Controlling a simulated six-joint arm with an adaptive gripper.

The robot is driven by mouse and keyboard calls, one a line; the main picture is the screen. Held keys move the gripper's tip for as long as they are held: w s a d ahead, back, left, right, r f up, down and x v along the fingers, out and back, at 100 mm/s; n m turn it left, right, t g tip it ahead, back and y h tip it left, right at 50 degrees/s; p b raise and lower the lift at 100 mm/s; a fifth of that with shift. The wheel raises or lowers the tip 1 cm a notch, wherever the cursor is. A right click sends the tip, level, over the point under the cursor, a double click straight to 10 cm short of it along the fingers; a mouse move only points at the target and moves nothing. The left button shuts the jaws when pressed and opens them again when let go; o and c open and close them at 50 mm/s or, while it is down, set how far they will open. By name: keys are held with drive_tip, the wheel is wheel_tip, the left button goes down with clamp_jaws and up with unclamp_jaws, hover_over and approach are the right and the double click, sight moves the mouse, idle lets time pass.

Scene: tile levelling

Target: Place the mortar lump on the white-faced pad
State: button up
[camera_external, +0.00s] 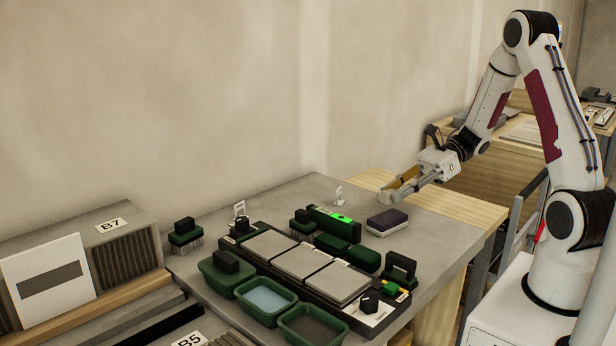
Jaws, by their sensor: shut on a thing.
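My gripper (390,192) is over the back right of the grey worktop, held above it. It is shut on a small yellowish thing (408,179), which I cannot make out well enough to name. A block with a purple top and a pale lower face (387,222) lies on the worktop below the gripper, apart from it; it may be the white-faced pad. I cannot pick out a separate mortar lump. A green tub with brown-grey contents (313,325) stands at the front.
A black tray (260,251) holds grey tiles in a row. Next to it are a green tub of pale water (266,297), a green level with a lit spot (335,222), green blocks (348,250) and a brush (186,236). The worktop (440,236) is clear at the right.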

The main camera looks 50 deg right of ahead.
sight(395, 215)
idle(0.3)
drive_tip(key=shift+f, duration=1.85)
drive_tip(key=shift+f, duration=0.1)
drive_tip(key=o, duration=1.1)
drive_tip(key=shift+o, duration=0.2)
drive_tip(key=shift+v, duration=0.85)
drive_tip(key=v, duration=1)
drive_tip(key=shift+s+d, duration=0.1)
